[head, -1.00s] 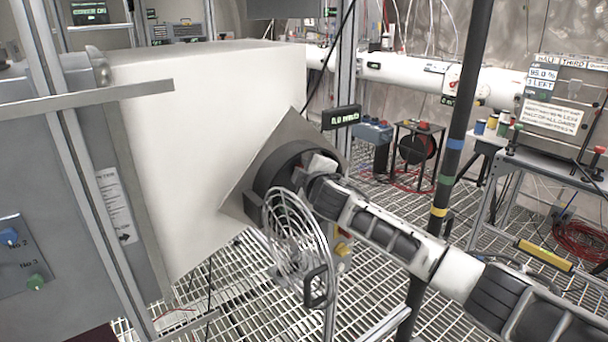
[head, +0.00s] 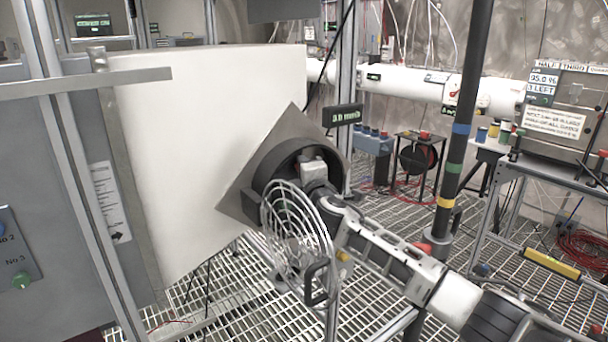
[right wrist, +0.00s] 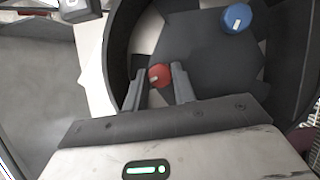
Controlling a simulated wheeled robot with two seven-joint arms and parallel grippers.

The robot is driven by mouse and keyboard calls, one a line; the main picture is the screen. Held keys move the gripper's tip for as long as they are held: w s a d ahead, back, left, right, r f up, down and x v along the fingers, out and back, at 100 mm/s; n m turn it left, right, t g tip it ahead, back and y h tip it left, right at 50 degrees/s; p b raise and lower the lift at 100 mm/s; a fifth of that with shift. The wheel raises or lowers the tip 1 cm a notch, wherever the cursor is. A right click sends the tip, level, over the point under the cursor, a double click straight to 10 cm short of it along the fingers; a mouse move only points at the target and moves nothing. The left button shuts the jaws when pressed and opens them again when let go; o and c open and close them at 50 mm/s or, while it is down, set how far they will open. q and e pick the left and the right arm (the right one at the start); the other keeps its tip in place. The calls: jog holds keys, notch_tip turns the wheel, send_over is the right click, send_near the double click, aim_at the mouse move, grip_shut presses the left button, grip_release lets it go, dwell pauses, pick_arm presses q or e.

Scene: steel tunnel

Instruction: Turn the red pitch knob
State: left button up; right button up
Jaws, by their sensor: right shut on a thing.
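The red pitch knob (right wrist: 160,75) sits inside a dark round housing and shows in the right wrist view. It has a pale pointer mark. My right gripper (right wrist: 161,84) has a finger on each side of the knob and is shut on it. In the head view my right gripper (head: 314,172) reaches into the dark round housing (head: 268,172), and the knob is hidden there. A blue knob (right wrist: 238,19) is also inside the housing, up and to the right of the red one. My left gripper is not in view.
An open wire guard (head: 290,225) with a handle hangs at the housing's front, close to my right arm. A dark striped pole (head: 455,160) stands to the right of the housing. A small display (head: 342,116) is beside the white block (head: 200,130).

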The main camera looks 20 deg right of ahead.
dwell(0.3)
jog(key=o, duration=1)
